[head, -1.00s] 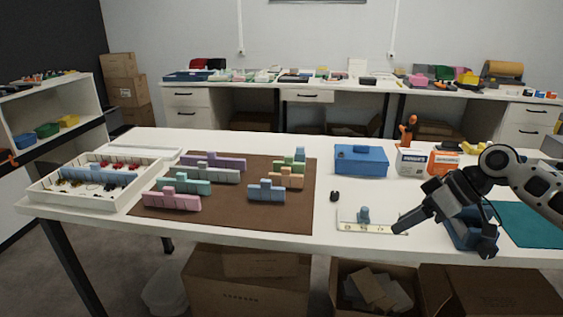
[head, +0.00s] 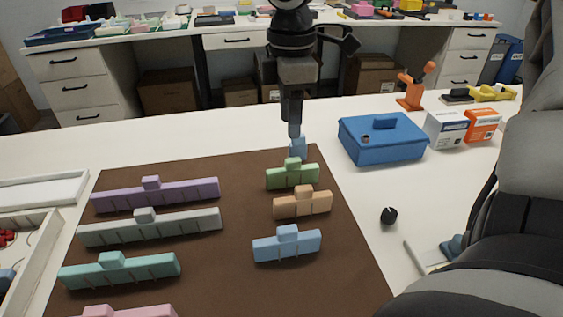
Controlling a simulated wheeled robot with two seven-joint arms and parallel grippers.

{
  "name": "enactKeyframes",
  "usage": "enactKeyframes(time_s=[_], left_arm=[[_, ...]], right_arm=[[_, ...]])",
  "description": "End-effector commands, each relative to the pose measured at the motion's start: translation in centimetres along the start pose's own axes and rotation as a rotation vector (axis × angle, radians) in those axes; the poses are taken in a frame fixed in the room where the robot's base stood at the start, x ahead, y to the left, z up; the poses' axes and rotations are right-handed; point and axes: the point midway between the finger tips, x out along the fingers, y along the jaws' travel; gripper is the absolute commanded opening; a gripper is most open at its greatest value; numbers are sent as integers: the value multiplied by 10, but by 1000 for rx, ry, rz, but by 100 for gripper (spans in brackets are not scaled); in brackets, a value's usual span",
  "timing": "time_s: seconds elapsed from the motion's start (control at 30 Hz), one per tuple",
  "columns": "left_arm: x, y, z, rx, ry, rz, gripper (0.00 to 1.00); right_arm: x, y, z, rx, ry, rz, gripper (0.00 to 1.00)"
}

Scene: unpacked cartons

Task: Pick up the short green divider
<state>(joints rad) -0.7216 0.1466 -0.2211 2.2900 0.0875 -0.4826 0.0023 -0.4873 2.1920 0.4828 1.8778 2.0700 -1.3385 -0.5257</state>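The short green divider (head: 291,178) stands upright at the far right of the brown mat (head: 220,260), its small knob on top. My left gripper is not in view.
An orange divider (head: 302,204) stands close in front of the green one, with a blue divider (head: 287,245) nearer. Longer purple (head: 155,195), grey (head: 150,228) and teal (head: 118,270) dividers stand left. A blue box (head: 382,140) is right of the gripper. The mat's middle is clear.

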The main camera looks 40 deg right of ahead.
Motion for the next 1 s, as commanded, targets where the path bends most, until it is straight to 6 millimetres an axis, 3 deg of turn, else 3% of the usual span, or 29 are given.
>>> enactKeyframes(time_s=[0.1, 0.3, 0.57, 0.83, 1.0], left_arm=[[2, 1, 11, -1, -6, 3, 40], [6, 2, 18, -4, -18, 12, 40], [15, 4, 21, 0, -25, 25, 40], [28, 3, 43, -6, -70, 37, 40], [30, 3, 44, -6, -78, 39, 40]], right_arm=[[32, 0, 1, 0, -1, -4, 40], [66, 0, 1, 3, 1, -2, 40], [85, 1, 2, 3, 2, 0, 40], [124, 0, 8, 1, 0, -2, 40], [129, 1, 7, 1, 2, 2, 40]])
